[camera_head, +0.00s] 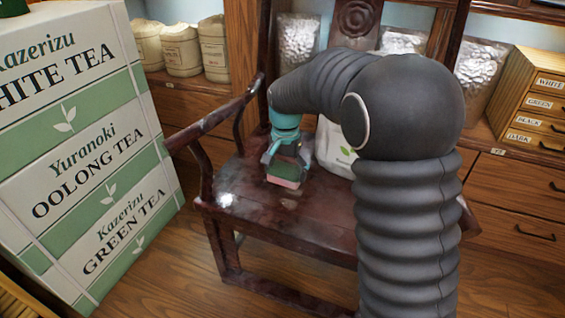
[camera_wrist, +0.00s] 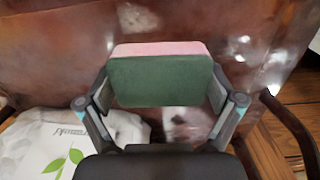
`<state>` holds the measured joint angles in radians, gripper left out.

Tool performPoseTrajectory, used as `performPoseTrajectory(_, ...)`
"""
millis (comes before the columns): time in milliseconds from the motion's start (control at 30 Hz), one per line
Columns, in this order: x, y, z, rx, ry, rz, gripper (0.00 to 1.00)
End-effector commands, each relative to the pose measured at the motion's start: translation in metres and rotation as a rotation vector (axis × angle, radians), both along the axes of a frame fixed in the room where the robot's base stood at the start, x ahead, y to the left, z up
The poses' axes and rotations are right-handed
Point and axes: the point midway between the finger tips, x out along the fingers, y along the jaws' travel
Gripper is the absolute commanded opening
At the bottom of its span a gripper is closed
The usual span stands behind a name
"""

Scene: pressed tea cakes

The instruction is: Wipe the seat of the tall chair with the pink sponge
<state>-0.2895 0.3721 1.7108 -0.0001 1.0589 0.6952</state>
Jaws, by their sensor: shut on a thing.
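The tall chair is dark reddish-brown wood with a high back and curved arms. Its seat (camera_head: 310,215) has a glossy surface with pale dull patches; it fills much of the wrist view (camera_wrist: 50,65). My gripper (camera_head: 285,168) is over the left part of the seat, pointing down. It is shut on the pink sponge (camera_head: 285,182), which has a dark green layer and a pink layer. In the wrist view the sponge (camera_wrist: 160,80) sits between the two fingers (camera_wrist: 160,90). The pink side is towards the seat. I cannot tell whether it touches the seat.
A white bag with a green leaf print (camera_head: 335,150) stands on the seat, right of my gripper, partly behind my arm. The chair's left armrest (camera_head: 215,118) is close by. Large tea boxes (camera_head: 80,140) stand at the left. Wooden drawers (camera_head: 520,200) are behind at the right.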

Motion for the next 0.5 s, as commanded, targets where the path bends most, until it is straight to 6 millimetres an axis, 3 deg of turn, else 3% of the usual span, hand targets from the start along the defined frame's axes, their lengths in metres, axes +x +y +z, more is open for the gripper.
performPoseTrajectory(233, 0.001, -0.003, 0.026, 0.0, -0.001, -0.005, 0.59)
performPoseTrajectory(500, 0.001, -0.004, 0.03, 0.0, 0.0, -0.007, 0.59)
